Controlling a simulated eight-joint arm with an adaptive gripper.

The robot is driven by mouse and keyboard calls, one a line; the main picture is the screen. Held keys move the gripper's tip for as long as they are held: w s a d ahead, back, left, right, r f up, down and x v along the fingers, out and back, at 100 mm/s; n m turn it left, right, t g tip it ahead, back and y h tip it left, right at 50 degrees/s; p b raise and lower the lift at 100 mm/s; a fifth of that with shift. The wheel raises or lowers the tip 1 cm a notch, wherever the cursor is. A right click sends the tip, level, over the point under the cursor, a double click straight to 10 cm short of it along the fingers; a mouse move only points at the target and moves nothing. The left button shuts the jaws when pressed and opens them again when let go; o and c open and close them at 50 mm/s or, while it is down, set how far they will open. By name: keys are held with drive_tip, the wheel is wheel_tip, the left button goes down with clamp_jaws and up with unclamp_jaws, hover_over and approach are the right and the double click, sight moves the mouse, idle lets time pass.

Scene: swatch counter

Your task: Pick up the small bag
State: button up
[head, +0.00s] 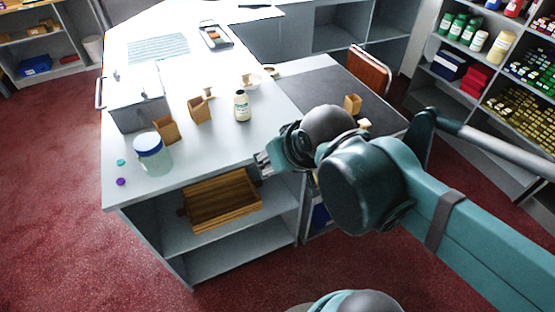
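I cannot tell for sure which thing is the small bag. Two small tan, box-like or bag-like things, a left one (166,129) and a right one (199,109), stand upright on the white counter (205,160). A third, similar tan thing (352,103) stands on the dark mat to the right, partly behind my arm. My gripper (262,164) is at the counter's front edge, to the right of the first two and left of the third. It appears apart from all three. Its fingers are small and partly hidden by my wrist, so their opening is unclear.
A blue-lidded jar (152,156), a cream bottle (242,106) and a grey box (137,103) stand on the counter. A wooden tray (222,200) sits on the shelf below. The dark mat (315,88) and the front-middle counter have free room. Stocked shelves (500,75) stand at right.

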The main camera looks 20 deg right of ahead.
drive_tip(key=shift+o, duration=0.5)
drive_tip(key=shift+r, duration=0.1)
drive_tip(key=w+a+r+n+g+p, duration=0.2)
drive_tip(key=w+a+r+n+p, duration=0.25)
drive_tip(key=w+r, duration=0.35)
drive_tip(key=n+g+h+p, duration=0.4)
drive_tip(key=n+p, duration=1.1)
drive_tip(key=n, duration=0.1)
hover_over(168, 131)
drive_tip(key=w+a, duration=0.1)
drive_tip(key=a, duration=0.1)
wheel_tip(168, 131, down, 5)
drive_tip(key=shift+w+a+f, duration=0.35)
drive_tip(key=shift+a+f, duration=0.25)
drive_tip(key=shift+f, duration=0.05)
drive_tip(key=shift+p+x, duration=0.3)
drive_tip(key=shift+x, duration=1)
